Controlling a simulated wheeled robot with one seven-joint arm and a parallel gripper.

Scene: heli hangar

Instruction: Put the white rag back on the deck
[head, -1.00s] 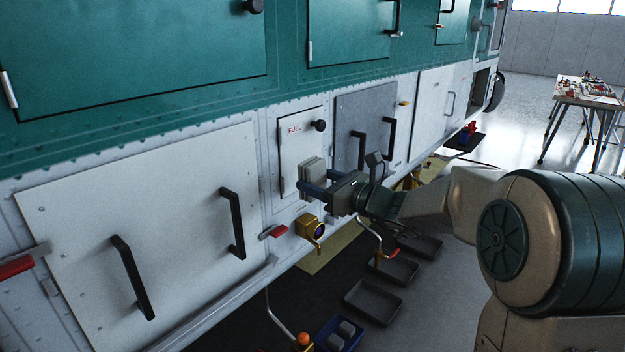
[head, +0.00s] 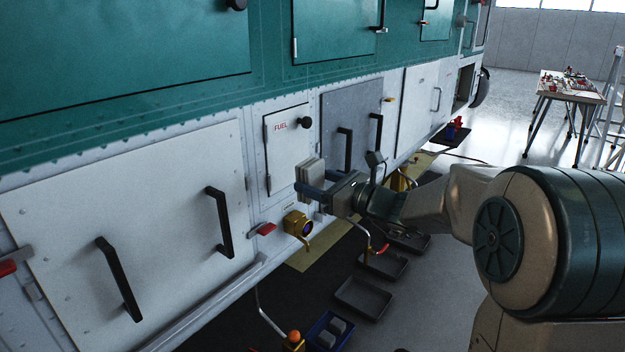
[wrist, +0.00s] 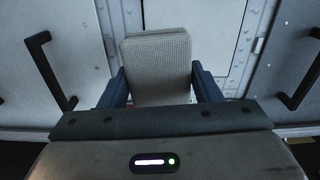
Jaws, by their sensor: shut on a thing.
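The white rag (wrist: 158,68) is a folded, woven, pale grey-white pad standing upright between the two fingers of my gripper (wrist: 160,88) in the wrist view. In the head view the rag (head: 309,176) shows edge-on as a layered stack, held in front of the lower side of the aircraft, near the panel marked FUEL (head: 286,150). My gripper (head: 316,188) is shut on it there. I cannot tell how far the rag is from the aircraft skin. I cannot make out which surface is the deck.
A brass valve (head: 298,224) and red tab (head: 262,230) sit just below the gripper. Black handles (head: 218,222) stick out from the panels. Grey trays (head: 363,298) and a blue bin (head: 330,332) are on the floor. A table (head: 572,86) stands far right.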

